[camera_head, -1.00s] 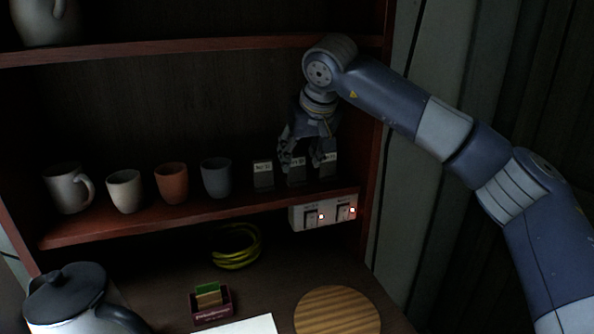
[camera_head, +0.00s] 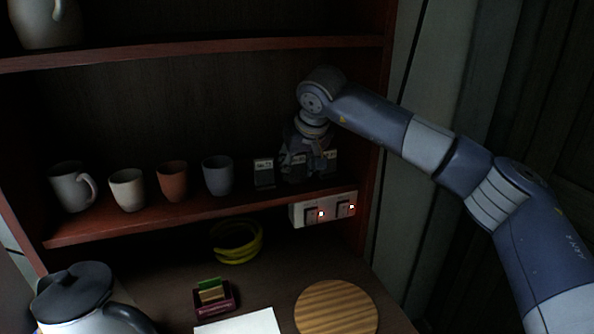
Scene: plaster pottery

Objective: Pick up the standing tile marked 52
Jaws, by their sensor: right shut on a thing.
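Three small dark standing tiles with pale labels stand at the right end of the middle shelf: a left tile (camera_head: 264,174), a middle tile (camera_head: 297,168) and a right tile (camera_head: 330,162). The labels are too small and dark to read, so I cannot tell which is marked 52. My right gripper (camera_head: 296,166) reaches down from above and is shut on the middle tile, its fingers on either side. The gripper partly hides this tile. The left and right tiles stand close beside the fingers. My left gripper is not in view.
A grey mug (camera_head: 70,187) and white (camera_head: 127,190), terracotta (camera_head: 172,181) and grey-blue (camera_head: 217,175) cups stand left on the shelf. A switch box (camera_head: 325,210) hangs under its edge. The cabinet's side wall (camera_head: 372,150) is close right. A kettle (camera_head: 80,300) stands below.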

